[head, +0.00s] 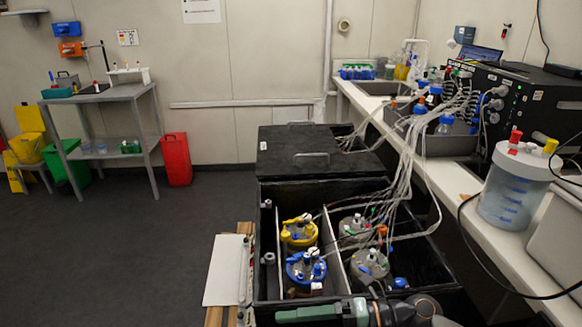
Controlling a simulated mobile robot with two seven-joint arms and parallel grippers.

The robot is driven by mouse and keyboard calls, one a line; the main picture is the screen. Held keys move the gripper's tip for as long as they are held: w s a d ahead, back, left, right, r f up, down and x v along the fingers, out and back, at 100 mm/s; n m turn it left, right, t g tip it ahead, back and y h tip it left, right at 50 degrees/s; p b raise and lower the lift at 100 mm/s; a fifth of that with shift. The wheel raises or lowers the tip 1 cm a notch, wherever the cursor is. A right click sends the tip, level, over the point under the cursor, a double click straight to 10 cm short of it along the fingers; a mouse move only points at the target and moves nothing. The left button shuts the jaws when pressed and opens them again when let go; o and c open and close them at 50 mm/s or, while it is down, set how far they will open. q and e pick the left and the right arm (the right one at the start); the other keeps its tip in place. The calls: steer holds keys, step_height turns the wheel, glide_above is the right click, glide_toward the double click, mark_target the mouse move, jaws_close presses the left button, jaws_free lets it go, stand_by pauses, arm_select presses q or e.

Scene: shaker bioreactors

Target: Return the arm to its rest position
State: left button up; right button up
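In the head view, part of one of my arms (350,312) lies across the bottom edge, in front of the open black shaker box (262,228). It has a greenish end pointing left and dark, rounded parts to the right. It looks like my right arm with its gripper, but the frame cuts it off, and whether the fingers are open or shut cannot be told. No held object shows. My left gripper is not in view.
Vessels with a yellow lid (299,232) and a blue lid (305,268), and two grey-topped vessels (370,264), stand in the box. White tubes (408,165) run to the right bench. A clear container (512,190) stands there.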

steer(key=w+d+f+m+t+h+p, duration=0.1)
steer(key=w+d+m+t+h, duration=0.2)
steer(key=m+t, duration=0.65)
steer(key=d+f+m+t+h+p, duration=0.2)
steer(key=d+m+t+h, duration=0.3)
steer(key=m, duration=0.8)
arm_select(q)
steer(key=r, duration=0.2)
steer(key=s+r+p, duration=0.1)
steer(key=shift+s+a+r, duration=0.1)
steer(key=shift+a+r, duration=0.15)
steer(key=shift+a, duration=0.1)
arm_select(e)
steer(key=s+d+f+m+g+h, duration=0.2)
steer(key=s+d+f+m+h, duration=0.1)
steer(key=s+f, duration=0.4)
steer(key=s+d+f+m+g+h, duration=0.3)
steer(key=s+d+f+m, duration=0.2)
steer(key=f, duration=0.5)
steer(key=s+m, duration=0.2)
steer(key=s, duration=0.1)
steer(key=shift+f, duration=0.25)
steer(key=shift+s, duration=0.1)
